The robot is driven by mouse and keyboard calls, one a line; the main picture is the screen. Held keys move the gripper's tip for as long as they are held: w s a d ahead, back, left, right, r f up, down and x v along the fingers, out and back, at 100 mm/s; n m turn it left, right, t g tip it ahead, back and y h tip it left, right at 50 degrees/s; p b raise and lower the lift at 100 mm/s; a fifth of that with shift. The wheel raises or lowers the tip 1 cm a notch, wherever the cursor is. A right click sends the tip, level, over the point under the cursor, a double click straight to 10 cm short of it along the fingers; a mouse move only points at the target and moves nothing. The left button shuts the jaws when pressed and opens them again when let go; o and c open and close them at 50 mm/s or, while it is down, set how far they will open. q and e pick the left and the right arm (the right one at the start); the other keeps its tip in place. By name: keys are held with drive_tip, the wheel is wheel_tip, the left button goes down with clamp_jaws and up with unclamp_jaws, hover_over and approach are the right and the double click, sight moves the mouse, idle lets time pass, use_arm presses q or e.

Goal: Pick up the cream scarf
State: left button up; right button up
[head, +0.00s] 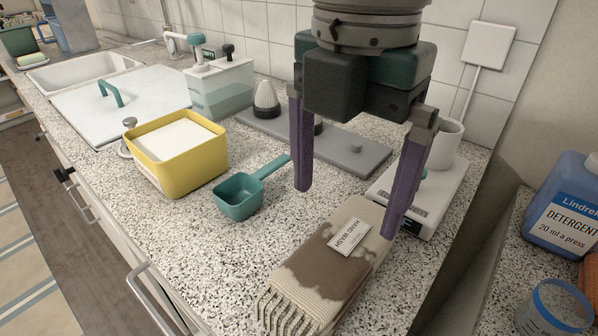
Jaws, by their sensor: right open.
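The cream scarf (295,260) lies folded on the speckled worktop in the head view. It has a large brown patch, a fringe at its near end and a white label reading "HAND WASH" (345,238). My right gripper (346,212) points down over the scarf's far end with its two purple fingers spread wide. The jaws are empty. The left finger is beyond the scarf's left edge, and the right finger overlaps its right edge in the picture. I cannot tell whether that finger touches it. My left gripper is not in view.
A teal scoop (240,203) and a yellow tub (178,165) of white powder stand left of the scarf. A white scale (445,190) with a cup is close on the right. A blue detergent bottle (566,212) stands at far right, across a gap. Bare worktop lies left of the scarf.

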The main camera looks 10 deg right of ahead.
sight(341, 246)
wheel_tip(341, 246, down, 9)
drive_tip(key=shift+s+d+f+b, duration=0.1)
drive_tip(key=shift+s+d+b, duration=0.05)
drive_tip(key=shift+b, duration=0.15)
drive_tip(key=c, duration=1.2)
drive_tip(key=shift+c, duration=0.3)
drive_tip(key=shift+r, duration=0.25)
